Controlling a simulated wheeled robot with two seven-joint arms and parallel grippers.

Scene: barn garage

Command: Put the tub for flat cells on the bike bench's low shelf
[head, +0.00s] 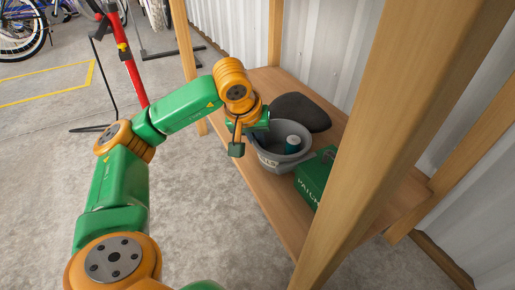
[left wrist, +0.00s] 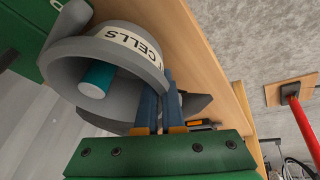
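The grey tub (head: 279,155) is at the wooden low shelf (head: 262,187), open side up. Its label partly reads "CELLS" in the left wrist view (left wrist: 128,42). My left gripper (head: 262,131) is at the tub's far-left rim. In the left wrist view its two blue fingers (left wrist: 160,104) are close together, one on each side of the tub wall, and look shut on it. I cannot tell whether the tub's base rests fully on the shelf. My right gripper is not in view.
A dark rounded object (head: 301,111) lies behind the tub. A green box (head: 316,176) stands close to its right. A wooden post (head: 385,130) rises in front on the right. A red stand (head: 131,68) and bikes (head: 22,30) are at the left. The shelf's front-left strip is bare.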

